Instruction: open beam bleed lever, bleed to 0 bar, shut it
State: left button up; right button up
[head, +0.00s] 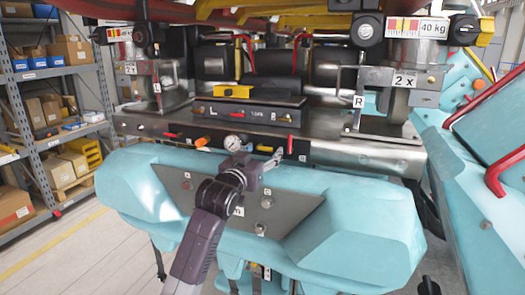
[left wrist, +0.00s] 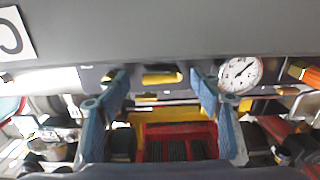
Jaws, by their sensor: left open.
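A round white pressure gauge (head: 232,142) sits on the front beam (head: 340,153), and it also shows in the left wrist view (left wrist: 240,74). I cannot tell which one is the bleed lever. My left gripper (head: 248,170) is in front of the beam, just below and right of the gauge. In the left wrist view its two blue fingers (left wrist: 160,85) are apart, with nothing held between them. My right gripper is out of view.
A turquoise body (head: 130,190) with a grey plate (head: 290,205) lies below the beam. An orange knob (head: 201,141) is left of the gauge. Red handrails (head: 495,170) stand at the right. Shelves with boxes (head: 45,65) stand at the left.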

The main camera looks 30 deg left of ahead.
pick_arm(q)
jog(key=shift+c, duration=0.2)
jog(key=c, duration=1.1)
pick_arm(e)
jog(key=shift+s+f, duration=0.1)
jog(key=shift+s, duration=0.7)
